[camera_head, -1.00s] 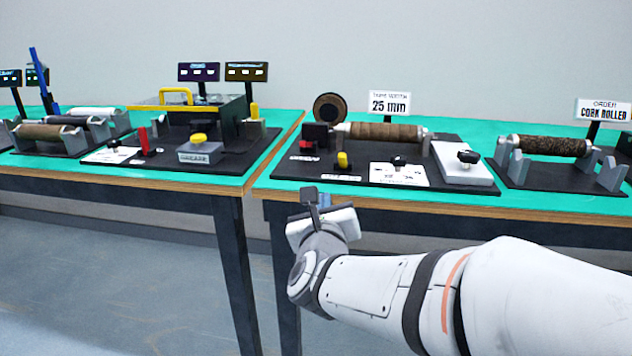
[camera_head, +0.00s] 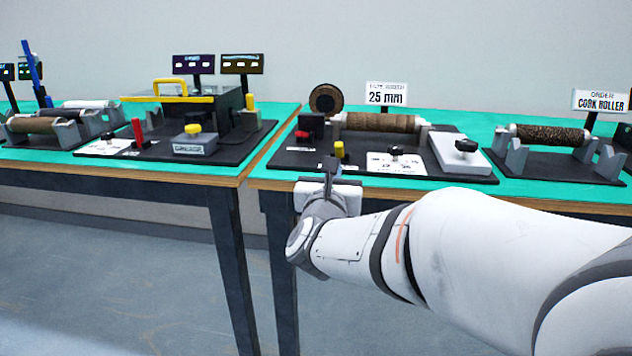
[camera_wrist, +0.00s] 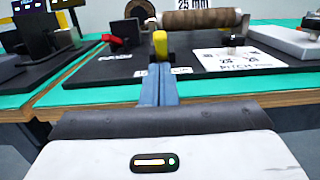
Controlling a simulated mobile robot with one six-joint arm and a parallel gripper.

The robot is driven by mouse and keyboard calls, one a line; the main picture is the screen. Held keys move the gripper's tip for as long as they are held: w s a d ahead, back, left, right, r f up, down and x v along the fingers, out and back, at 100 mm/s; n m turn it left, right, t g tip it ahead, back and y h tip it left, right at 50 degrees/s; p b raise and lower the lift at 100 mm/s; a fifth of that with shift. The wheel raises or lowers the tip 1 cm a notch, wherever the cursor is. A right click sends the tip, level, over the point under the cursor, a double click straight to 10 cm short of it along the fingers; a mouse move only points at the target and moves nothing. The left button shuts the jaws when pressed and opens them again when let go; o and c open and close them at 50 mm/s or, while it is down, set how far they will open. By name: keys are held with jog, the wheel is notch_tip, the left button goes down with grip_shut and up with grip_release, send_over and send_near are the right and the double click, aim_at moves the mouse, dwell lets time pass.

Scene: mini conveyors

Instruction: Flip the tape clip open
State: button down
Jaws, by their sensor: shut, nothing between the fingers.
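A small red part (camera_head: 303,135), which may be the tape clip, sits by a black block at the left end of the cork roller (camera_head: 380,122). It also shows in the wrist view (camera_wrist: 112,40), left of the yellow-topped post. I cannot tell its exact shape or whether it is open. A round tape roll (camera_head: 326,99) stands behind it. My gripper (camera_wrist: 158,70) is shut and empty, its blue-grey fingers pointing at the yellow-topped post (camera_wrist: 161,46). In the head view my gripper (camera_head: 330,168) is at the bench's front edge; contact with the post cannot be told.
A white card (camera_head: 397,164) with a black knob and a pale block (camera_head: 460,155) lie right of the post. A "25 mm" sign (camera_head: 387,94) stands behind. Another station with a yellow handle (camera_head: 171,85) is on the left bench. Open floor lies in front.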

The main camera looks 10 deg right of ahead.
aim_at(338, 152)
jog(key=shift+b+x, duration=0.3)
jog(key=shift+x, duration=2)
jog(key=shift+r, duration=0.1)
